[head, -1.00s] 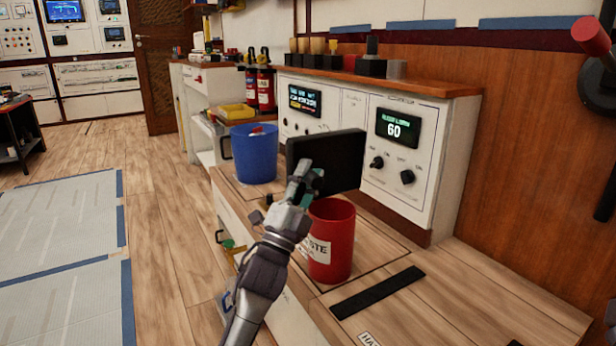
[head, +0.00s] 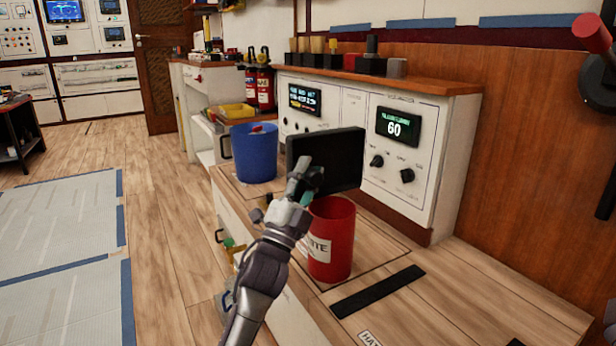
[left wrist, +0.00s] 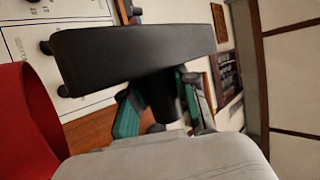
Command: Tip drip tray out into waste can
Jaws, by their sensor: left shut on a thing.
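The drip tray (head: 340,158) is a flat black tray. My left gripper (head: 308,182) is shut on it and holds it tilted steeply, almost on edge, above and just behind the waste can. The tray also shows in the left wrist view (left wrist: 130,52), in front of the gripper's fingers (left wrist: 160,105). The red waste can (head: 331,240) with a white label stands upright on the wooden counter, its mouth below the tray. Its red wall shows at the left of the left wrist view (left wrist: 25,125). The can's inside is mostly hidden. My right gripper is not in view.
A blue bucket (head: 254,154) stands on the counter to the left of the tray. A white control panel (head: 404,165) with knobs and displays rises close behind the tray. A black strip (head: 378,292) lies on the counter to the right, where there is free room.

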